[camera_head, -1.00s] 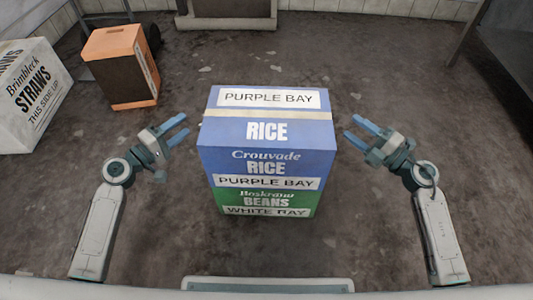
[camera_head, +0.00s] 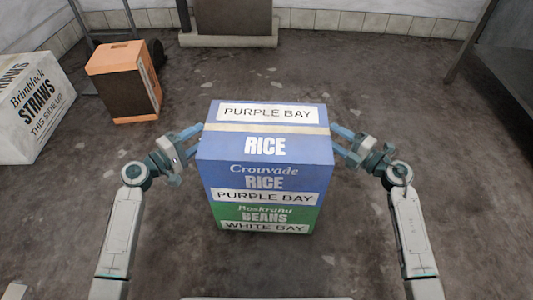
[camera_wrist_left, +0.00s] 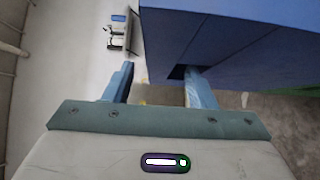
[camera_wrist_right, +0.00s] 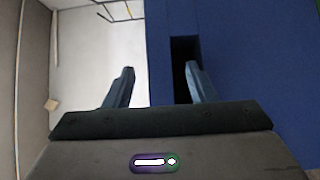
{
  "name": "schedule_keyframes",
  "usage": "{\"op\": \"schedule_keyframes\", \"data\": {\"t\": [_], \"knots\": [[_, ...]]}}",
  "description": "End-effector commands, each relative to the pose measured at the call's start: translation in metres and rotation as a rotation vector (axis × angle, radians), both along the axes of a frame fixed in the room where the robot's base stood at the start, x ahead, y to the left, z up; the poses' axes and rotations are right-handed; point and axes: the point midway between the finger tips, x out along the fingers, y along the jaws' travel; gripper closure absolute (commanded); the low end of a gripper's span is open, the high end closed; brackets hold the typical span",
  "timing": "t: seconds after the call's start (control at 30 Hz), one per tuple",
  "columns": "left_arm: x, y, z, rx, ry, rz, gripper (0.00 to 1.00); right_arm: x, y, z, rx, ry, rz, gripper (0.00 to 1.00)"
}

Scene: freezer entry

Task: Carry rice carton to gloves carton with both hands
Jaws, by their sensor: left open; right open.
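The blue rice carton (camera_head: 265,165), labelled PURPLE BAY, sits on top of a green beans carton (camera_head: 265,215) labelled WHITE BAY. My left gripper (camera_head: 194,142) is open at the rice carton's left side; the left wrist view shows one finger by a dark slot in the carton's blue wall (camera_wrist_left: 215,35). My right gripper (camera_head: 343,143) is open at its right side; the right wrist view shows one finger in front of a dark slot in the blue wall (camera_wrist_right: 240,60). The fingertips are partly hidden in the head view. I see no carton labelled gloves.
A white straws carton (camera_head: 38,110) stands at the left. An orange and dark box (camera_head: 125,85) stands behind it, beside a metal frame. A grey block on a pale base (camera_head: 228,41) is at the back. Floor to the right is clear.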

Motion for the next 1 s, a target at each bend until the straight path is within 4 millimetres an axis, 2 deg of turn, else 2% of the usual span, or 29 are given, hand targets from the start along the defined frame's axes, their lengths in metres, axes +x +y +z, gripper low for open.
{"op": "schedule_keyframes", "data": {"t": [0.1,0.3,0.67,0.9,0.93,1.0], "knots": [[0.014,-0.014,0.001,-0.004,-0.001,-0.001,0.49,0.014,0.014,0.001,0.003,0.0,0.0,0.49],[0.026,-0.026,0.0,-0.001,0.0,0.0,0.49,0.026,0.026,0.0,0.001,0.001,0.0,0.49],[0.028,-0.028,0.0,0.001,0.001,0.0,0.49,0.028,0.028,0.0,-0.001,0.001,0.0,0.49],[0.028,-0.028,0.0,0.001,0.001,0.0,0.96,0.028,0.028,0.0,-0.001,0.001,0.0,0.96],[0.028,-0.028,0.0,0.001,0.001,0.0,1.0,0.028,0.028,0.0,-0.001,0.001,0.0,1.0],[0.028,-0.028,0.0,0.001,0.001,0.0,1.0,0.028,0.028,0.0,-0.001,0.001,0.0,1.0]]}}
